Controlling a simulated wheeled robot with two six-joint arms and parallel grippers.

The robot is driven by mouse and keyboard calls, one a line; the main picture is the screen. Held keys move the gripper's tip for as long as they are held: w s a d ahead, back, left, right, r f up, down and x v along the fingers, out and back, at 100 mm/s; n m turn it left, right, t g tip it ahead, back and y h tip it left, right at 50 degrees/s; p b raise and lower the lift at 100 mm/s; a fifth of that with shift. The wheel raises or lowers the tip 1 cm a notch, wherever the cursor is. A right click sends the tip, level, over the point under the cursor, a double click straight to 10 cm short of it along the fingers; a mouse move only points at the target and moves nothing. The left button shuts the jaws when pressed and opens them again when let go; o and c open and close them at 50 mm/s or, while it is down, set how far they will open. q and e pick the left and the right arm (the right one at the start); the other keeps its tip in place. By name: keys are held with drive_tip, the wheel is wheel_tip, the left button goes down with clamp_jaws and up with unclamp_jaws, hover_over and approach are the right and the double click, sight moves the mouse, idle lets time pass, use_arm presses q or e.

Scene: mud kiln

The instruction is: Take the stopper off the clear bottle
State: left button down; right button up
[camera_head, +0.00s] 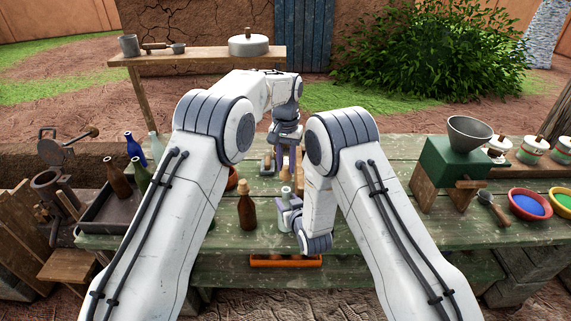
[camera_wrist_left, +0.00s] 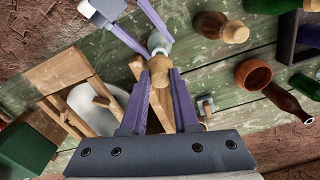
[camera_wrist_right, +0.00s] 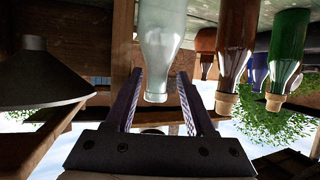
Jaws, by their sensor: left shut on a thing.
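The clear bottle (camera_wrist_right: 160,40) stands on the green table and shows large, upside down, in the right wrist view. Its mouth shows no stopper; the top also shows in the left wrist view (camera_wrist_left: 158,42). My right gripper (camera_wrist_right: 160,75) has its fingers apart on either side of the bottle's neck and shoulder, with narrow gaps visible. My left gripper (camera_head: 287,168) points down just behind the bottle in the head view. It is shut on a small pale-brown stopper (camera_wrist_left: 160,74), partly hidden by the fingers and apart from the bottle's mouth.
A brown corked bottle (camera_head: 247,208) stands left of the clear one. A dark tray (camera_head: 100,215) with several bottles is farther left. A green grinder (camera_head: 450,165) with a metal funnel and colored bowls (camera_head: 530,204) are at right. An orange bin (camera_head: 285,262) sits below the front edge.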

sight(286, 166)
drive_tip(key=shift+w+d, duration=0.15)
drive_tip(key=shift+d, duration=0.1)
use_arm(q)
drive_tip(key=shift+f, duration=0.1)
use_arm(e)
drive_tip(key=shift+r, duration=0.1)
use_arm(q)
drive_tip(key=shift+w+f, duration=0.1)
drive_tip(key=shift+f, duration=0.05)
use_arm(e)
drive_tip(key=shift+s+d, duration=0.1)
drive_tip(key=shift+s, duration=0.15)
use_arm(q)
wheel_tip(286, 166, down, 3)
drive_tip(key=b, duration=0.3)
wheel_tip(286, 166, up, 2)
drive_tip(key=shift+r+p, duration=0.1)
drive_tip(key=shift+p, duration=0.7)
drive_tip(key=shift+r+p, duration=0.4)
drive_tip(key=shift+p, duration=0.05)
use_arm(e)
drive_tip(key=v, duration=1.1)
drive_tip(key=shift+s+a, duration=0.2)
drive_tip(key=shift+s, duration=0.1)
